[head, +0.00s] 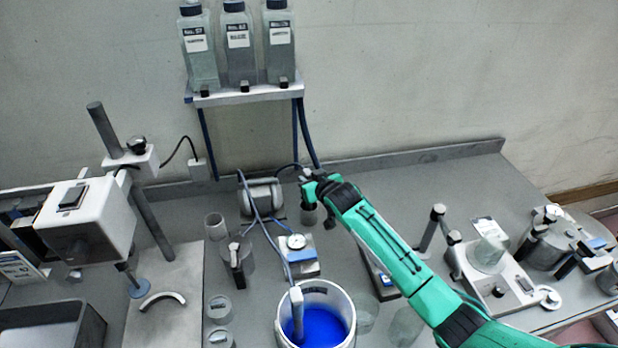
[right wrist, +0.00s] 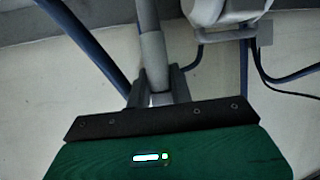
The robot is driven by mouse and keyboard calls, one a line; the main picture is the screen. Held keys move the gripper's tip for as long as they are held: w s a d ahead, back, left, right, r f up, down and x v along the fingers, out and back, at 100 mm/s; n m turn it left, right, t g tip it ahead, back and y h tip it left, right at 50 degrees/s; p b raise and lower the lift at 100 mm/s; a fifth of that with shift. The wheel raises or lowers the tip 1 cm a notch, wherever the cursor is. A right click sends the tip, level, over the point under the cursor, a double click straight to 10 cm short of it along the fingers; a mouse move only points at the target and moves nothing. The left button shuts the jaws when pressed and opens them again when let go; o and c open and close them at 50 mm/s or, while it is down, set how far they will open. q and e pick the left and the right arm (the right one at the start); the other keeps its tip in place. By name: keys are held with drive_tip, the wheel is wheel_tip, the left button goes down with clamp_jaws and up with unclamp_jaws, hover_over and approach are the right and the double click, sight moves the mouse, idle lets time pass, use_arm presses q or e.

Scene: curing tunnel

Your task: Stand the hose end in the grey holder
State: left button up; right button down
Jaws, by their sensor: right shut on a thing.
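My right gripper (head: 307,177) is at the back of the bench, right of the grey pump (head: 262,197). In the right wrist view its jaws (right wrist: 158,88) are shut on a grey tube-like piece (right wrist: 153,50), apparently the hose end. A thin dark hose (head: 287,166) runs from the pump to the gripper. A small grey cylinder (head: 309,214) shows just below the gripper; I cannot tell whether it is the grey holder or whether the held piece touches it. My left gripper is not in view.
A white bucket of blue liquid (head: 347,301) stands in front, with a grey-ended hose (head: 296,298) in it. A gauge unit (head: 299,254) and a dark grey jug (head: 238,264) are nearby. A bottle shelf (head: 245,95) hangs above.

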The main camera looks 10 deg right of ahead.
drive_tip(key=shift+f, duration=0.55)
idle(0.8)
idle(0.3)
drive_tip(key=c, duration=0.5)
unclamp_jaws()
idle(0.4)
drive_tip(key=shift+p+v, duration=3.65)
drive_tip(key=shift+v, duration=0.6)
drive_tip(key=shift+r, duration=0.15)
